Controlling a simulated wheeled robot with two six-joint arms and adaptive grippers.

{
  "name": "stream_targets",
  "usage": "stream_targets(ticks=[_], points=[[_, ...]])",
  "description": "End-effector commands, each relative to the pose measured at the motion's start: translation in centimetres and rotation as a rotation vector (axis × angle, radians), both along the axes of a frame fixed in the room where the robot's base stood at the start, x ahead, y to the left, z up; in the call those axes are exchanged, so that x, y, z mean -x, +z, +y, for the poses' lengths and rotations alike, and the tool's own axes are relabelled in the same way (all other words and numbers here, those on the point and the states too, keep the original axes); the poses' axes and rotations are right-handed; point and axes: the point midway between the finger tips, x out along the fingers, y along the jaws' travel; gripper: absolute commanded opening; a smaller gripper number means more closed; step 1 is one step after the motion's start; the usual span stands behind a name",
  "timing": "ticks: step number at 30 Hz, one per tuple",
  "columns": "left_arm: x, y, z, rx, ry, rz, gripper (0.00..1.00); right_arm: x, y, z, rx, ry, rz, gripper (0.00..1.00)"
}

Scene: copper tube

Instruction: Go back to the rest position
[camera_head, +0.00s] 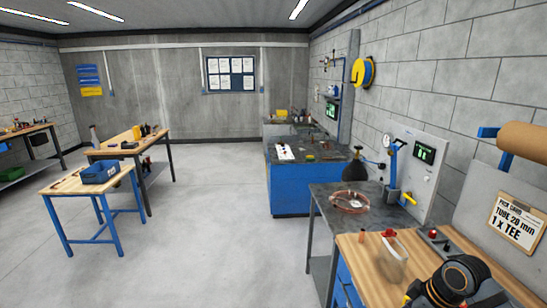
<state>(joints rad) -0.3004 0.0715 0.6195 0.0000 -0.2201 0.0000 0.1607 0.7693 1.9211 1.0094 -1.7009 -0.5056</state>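Neither of my grippers shows clearly in the head view. A black rounded arm part with an orange ring, apparently of my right arm, stands at the bottom right over the wooden bench (375,285); its gripper cannot be made out. My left arm is out of view. A coil of copper tube (350,202) lies on the dark-topped bench (325,190) at the right. A pick card (516,221) reads "TUBE 28 mm, 1 x TEE".
A blue-legged table (75,185) with a blue bin (100,172) stands at the left, with another wooden table (125,148) behind it. A blue workbench (290,188) stands towards the back. The grey floor (200,220) between them is clear.

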Motion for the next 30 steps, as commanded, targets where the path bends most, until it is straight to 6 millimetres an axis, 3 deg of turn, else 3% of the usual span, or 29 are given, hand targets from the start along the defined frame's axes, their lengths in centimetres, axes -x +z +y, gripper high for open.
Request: stream_targets(ticks=[9, 15, 21, 28, 30], points=[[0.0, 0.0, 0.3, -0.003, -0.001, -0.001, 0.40, 4.9, -6.6, 5.2, 0.028, -0.157, 0.012, 0.76], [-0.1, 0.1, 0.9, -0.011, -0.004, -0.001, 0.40, 8.7, -8.9, 7.6, 0.041, -0.320, 0.001, 0.76], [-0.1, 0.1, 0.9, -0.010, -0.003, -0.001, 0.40, 12.6, -9.6, 8.5, 0.056, -0.516, -0.018, 0.76], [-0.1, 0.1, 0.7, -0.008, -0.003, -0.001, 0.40, 16.9, -9.0, 7.7, 0.093, -0.765, -0.038, 0.76], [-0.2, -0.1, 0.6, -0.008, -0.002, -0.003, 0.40, 16.0, -11.5, 7.4, 0.099, -0.755, -0.031, 0.76]])
